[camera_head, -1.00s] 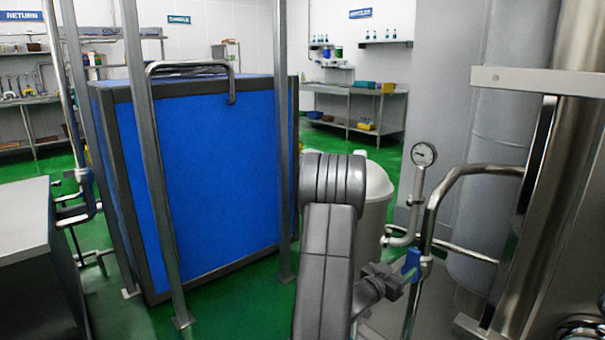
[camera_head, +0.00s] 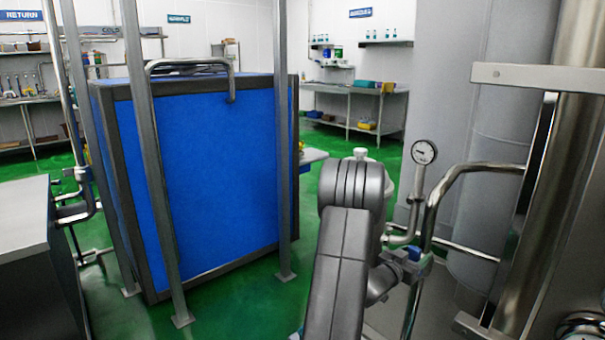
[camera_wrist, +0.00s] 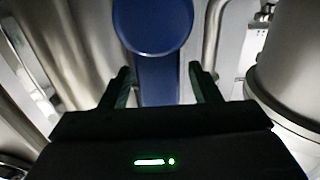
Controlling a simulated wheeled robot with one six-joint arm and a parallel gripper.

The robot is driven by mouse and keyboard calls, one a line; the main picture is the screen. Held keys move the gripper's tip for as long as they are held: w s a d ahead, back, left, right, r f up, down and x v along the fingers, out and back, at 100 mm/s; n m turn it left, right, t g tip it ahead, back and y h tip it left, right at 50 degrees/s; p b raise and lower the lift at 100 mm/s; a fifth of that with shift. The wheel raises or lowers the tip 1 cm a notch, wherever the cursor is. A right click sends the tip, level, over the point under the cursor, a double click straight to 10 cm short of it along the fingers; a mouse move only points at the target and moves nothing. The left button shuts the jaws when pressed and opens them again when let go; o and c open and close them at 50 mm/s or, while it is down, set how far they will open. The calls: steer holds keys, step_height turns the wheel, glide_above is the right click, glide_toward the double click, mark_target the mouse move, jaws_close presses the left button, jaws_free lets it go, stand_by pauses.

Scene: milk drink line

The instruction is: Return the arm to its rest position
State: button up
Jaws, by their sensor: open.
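My arm (camera_head: 345,250) rises from the bottom of the head view, tilted a little to the right, beside the pipework. Its far end is hidden there. In the wrist view my gripper (camera_wrist: 161,76) is open, with two dark fingers spread apart. A blue part with a rounded end (camera_wrist: 152,25) lies between and beyond the fingers. A gap shows on its right side; whether the left finger touches it I cannot tell. In the head view a blue valve handle (camera_head: 414,254) sits on the pipe just right of my arm; whether it is the same part I cannot tell.
A pressure gauge (camera_head: 424,152) and bent steel pipes (camera_head: 470,172) stand close right of my arm. A large blue panelled box (camera_head: 205,170) with steel posts is on the left. Green floor (camera_head: 270,295) is open between box and arm. A bench (camera_head: 355,105) stands behind.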

steer(key=shift+d+f+m, duration=0.2)
steer(key=shift+d+m, duration=0.05)
steer(key=shift+m, duration=0.05)
steer(key=shift+s+d+r+m+b, duration=0.15)
steer(key=shift+s+m+b, duration=0.2)
steer(key=shift+m+b, duration=0.3)
steer(key=shift+r, duration=0.15)
